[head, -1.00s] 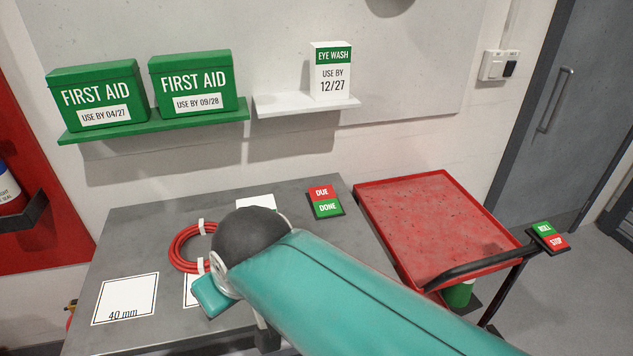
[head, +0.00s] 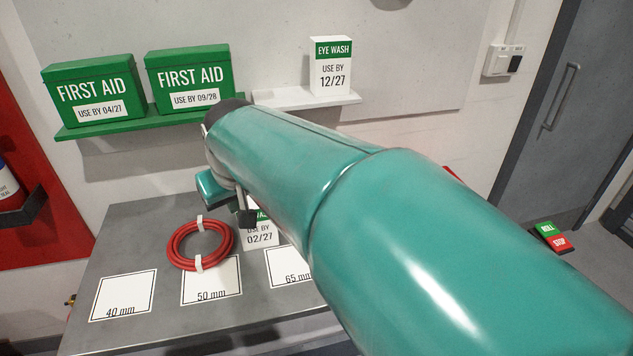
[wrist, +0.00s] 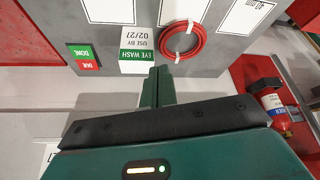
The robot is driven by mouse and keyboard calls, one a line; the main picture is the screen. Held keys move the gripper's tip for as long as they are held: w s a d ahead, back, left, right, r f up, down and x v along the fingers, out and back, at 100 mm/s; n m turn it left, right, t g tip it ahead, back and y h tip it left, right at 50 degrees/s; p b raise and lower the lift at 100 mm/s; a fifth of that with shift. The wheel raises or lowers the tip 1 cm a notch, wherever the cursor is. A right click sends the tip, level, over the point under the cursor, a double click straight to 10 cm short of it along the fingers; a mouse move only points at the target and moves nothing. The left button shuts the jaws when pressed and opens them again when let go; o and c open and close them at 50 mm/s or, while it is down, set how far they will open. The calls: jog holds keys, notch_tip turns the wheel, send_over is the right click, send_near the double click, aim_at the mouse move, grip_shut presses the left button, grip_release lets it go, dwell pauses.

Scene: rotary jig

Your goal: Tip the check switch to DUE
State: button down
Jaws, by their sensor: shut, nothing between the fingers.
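The check switch is a small rocker plate with a green DONE half and a red DUE half (wrist: 84,58), on the grey bench in the wrist view. In the head view my arm hides it. I cannot tell which half is pressed down. My gripper (wrist: 158,74) is shut and empty. In the wrist view its fingertips are close to the eye wash box, with the switch off to the left. In the head view my gripper (head: 246,217) is over the bench, in front of that box.
Two first aid boxes (head: 90,90) and another eye wash box (head: 330,68) sit on wall shelves. A ROLL/STOP switch (head: 552,236) is at right.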

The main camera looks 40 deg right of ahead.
jog(key=w+d+f+m, duration=0.1)
jog(key=w+d+f, duration=0.3)
jog(key=d, duration=0.8)
jog(key=w+d+f+m+g, duration=0.1)
jog(key=w+d+f, duration=0.2)
jog(key=d, duration=0.9)
jog(key=w+d+f+m, duration=0.2)
jog(key=w+d+f, duration=0.2)
jog(key=d, duration=0.8)
jog(key=shift+w+f+h, duration=0.35)
jog(key=shift+w+h, duration=0.05)
jog(key=shift+w, duration=0.45)
jog(key=x, duration=0.9)
jog(key=s+x, duration=0.1)
jog(key=x, duration=0.4)
jog(key=shift+a+f, duration=0.15)
jog(key=shift+a, duration=0.05)
